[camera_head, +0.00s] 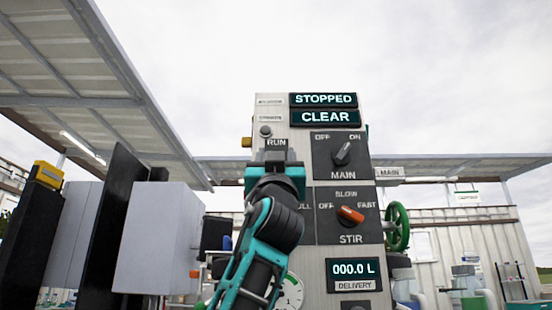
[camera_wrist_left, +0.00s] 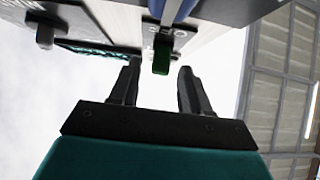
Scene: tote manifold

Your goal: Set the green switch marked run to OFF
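The RUN label (camera_head: 276,142) shows on the upper left of the control panel (camera_head: 300,130) in the head view. The switch under it is hidden behind my left gripper (camera_head: 275,160). In the left wrist view, a green switch (camera_wrist_left: 161,58) sticks out from the panel. My left gripper (camera_wrist_left: 158,76) is open, one finger on either side of the line to the switch, with its tip at about fingertip level. I see clear gaps at both sides and no clear contact. The switch's set position cannot be told. My right gripper is in neither view.
The panel has displays reading STOPPED (camera_head: 324,99) and CLEAR (camera_head: 324,117). A black MAIN knob (camera_head: 343,153) and an orange STIR knob (camera_head: 350,215) sit to the right of my gripper. A green handwheel (camera_head: 397,227) is beside the panel. A grey box (camera_head: 160,238) stands left.

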